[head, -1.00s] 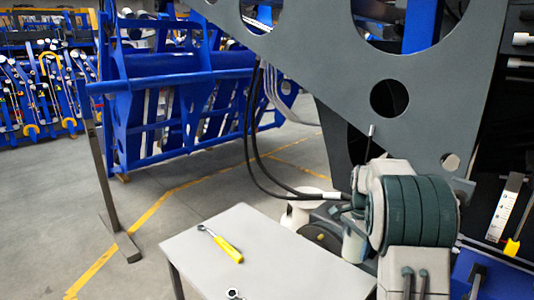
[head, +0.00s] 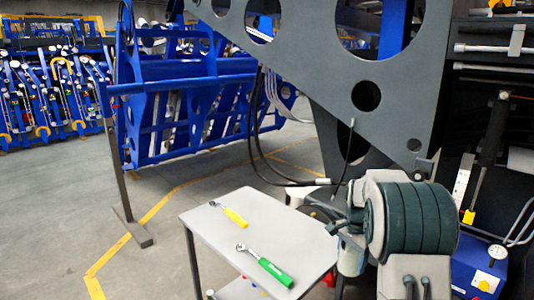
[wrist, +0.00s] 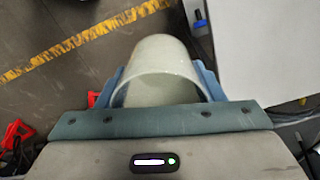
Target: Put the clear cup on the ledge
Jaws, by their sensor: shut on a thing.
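The clear cup (wrist: 160,62) is a pale, see-through cylinder in the wrist view. My gripper (wrist: 161,88) is shut on it, with a blue finger on each side and the cup's round opening facing the camera. In the head view the cup (head: 350,259) shows as a pale shape below my wrist, partly hidden by my arm. It is held in front of the grey chassis plate, beside the table's right end. I cannot tell which surface is the ledge.
A white table (head: 205,225) holds a yellow-handled wrench (head: 234,217) and a green-handled ratchet (head: 268,267). The large grey chassis plate (head: 310,75) stands behind, with black hoses (head: 262,160) hanging. A blue unit with a gauge (head: 480,268) is at right. Floor at left is open.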

